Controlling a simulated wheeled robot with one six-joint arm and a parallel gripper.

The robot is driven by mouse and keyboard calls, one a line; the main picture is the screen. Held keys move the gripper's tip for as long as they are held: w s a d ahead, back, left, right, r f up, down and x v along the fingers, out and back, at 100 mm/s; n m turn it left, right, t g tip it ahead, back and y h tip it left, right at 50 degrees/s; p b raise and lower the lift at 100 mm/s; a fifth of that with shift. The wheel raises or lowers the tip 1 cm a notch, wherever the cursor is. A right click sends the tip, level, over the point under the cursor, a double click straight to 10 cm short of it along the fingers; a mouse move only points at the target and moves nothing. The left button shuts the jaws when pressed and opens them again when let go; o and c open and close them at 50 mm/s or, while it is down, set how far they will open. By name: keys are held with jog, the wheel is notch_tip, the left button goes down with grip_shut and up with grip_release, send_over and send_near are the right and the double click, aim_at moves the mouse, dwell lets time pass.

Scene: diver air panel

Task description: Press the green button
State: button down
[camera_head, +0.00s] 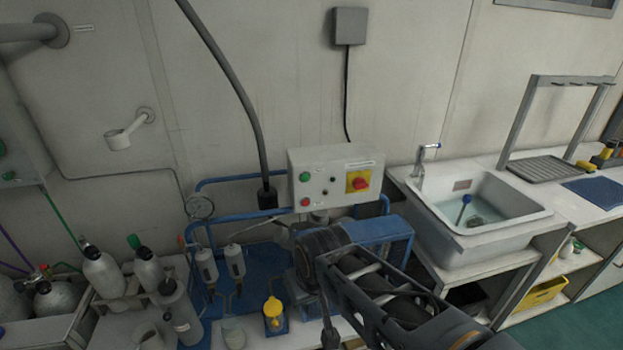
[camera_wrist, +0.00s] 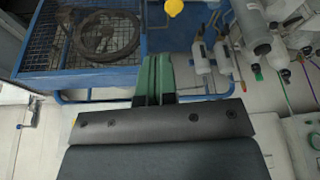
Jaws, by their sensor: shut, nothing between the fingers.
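The green button (camera_head: 304,177) is at the upper left of the front of a pale control box (camera_head: 329,163) on the wall side, in the head view. A red button (camera_head: 304,202) sits below it, and a red knob on a yellow plate (camera_head: 358,182) is to the right. My gripper (camera_wrist: 154,66) shows in the wrist view, with its green fingers together and nothing between them. I cannot make out its fingers in the head view, where my arm reaches in from the lower right, below the box. I cannot identify the green button in the wrist view.
Blue pipes and frame (camera_wrist: 55,84) surround machinery below the box. Bottles and cylinders (camera_head: 103,272) stand at the left. A yellow-capped part (camera_head: 273,308) is near the front. A sink (camera_head: 487,212) with a tap is at the right. The box's front looks unobstructed in the head view.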

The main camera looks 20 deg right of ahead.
aim_at(305, 178)
jog(key=w+a+m+t+y+b, duration=0.1)
jog(key=w+m+t+y+b, duration=0.1)
jog(key=w+m+y, duration=0.7)
jog(key=w+d+r+m+t+b, duration=0.1)
jog(key=w+d+r+m+t, duration=0.6)
jog(key=d+m, duration=0.3)
jog(key=shift+d+r+t+y+b, duration=0.35)
jog(key=shift+d+t, duration=0.15)
jog(key=shift+t, duration=0.3)
jog(key=shift+w, duration=0.2)
jog(key=shift+w+d+f+p, duration=0.1)
jog(key=shift+w+d+p, duration=0.15)
jog(key=shift+w, duration=1.15)
jog(key=shift+w+d+r+p, duration=0.1)
jog(key=shift+w+d+p, duration=0.15)
jog(key=shift+w, duration=1.2)
jog(key=shift+w+d+f+p, duration=0.15)
jog(key=shift+w+d, duration=0.15)
jog(key=shift+w, duration=1.1)
